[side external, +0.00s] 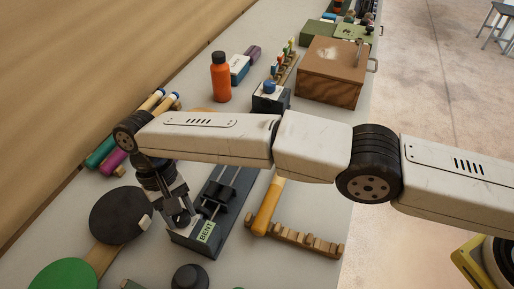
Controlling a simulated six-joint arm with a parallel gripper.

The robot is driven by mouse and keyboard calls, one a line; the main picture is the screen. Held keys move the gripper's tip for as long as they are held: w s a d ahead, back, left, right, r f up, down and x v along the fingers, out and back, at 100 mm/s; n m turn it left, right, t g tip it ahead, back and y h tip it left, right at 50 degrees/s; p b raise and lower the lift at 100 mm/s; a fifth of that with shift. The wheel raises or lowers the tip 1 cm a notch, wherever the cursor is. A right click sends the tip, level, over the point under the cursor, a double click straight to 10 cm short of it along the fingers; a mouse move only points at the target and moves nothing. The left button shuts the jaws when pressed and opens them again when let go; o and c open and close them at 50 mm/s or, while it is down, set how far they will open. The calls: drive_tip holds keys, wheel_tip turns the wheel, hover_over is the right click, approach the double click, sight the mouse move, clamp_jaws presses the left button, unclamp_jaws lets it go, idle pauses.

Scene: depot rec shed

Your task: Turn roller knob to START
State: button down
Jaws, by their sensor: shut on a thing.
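My gripper (180,214) points down at the near left end of a dark grey device (228,190). The device has two slim metal rails, a black block and a pale green label (206,233) reading BENT. My gripper is shut on a small dark part there, mostly hidden by the fingers; I cannot tell whether it is the roller knob. No START mark is legible. A black round knob-like thing (190,276) shows at the bottom edge, apart from my gripper. A dark box (270,99) with a blue knob (270,87) stands farther back.
A black paddle (117,213) and a green paddle (62,274) lie left of my gripper. An orange bottle (220,80) and a wooden box (332,72) stand behind. A wall bounds the left.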

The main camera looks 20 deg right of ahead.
sight(185, 220)
drive_tip(key=shift+n, duration=0.5)
idle(0.4)
drive_tip(key=shift+c, duration=1)
unclamp_jaws()
drive_tip(key=shift+r, duration=0.15)
drive_tip(key=shift+r, duration=1.5)
drive_tip(key=shift+d+r, duration=0.1)
drive_tip(key=shift+s+r, duration=0.1)
drive_tip(key=s+d+r, duration=0.9)
drive_tip(key=d, duration=0.1)
drive_tip(key=shift+s+r, duration=0.15)
drive_tip(key=shift+s, duration=0.1)
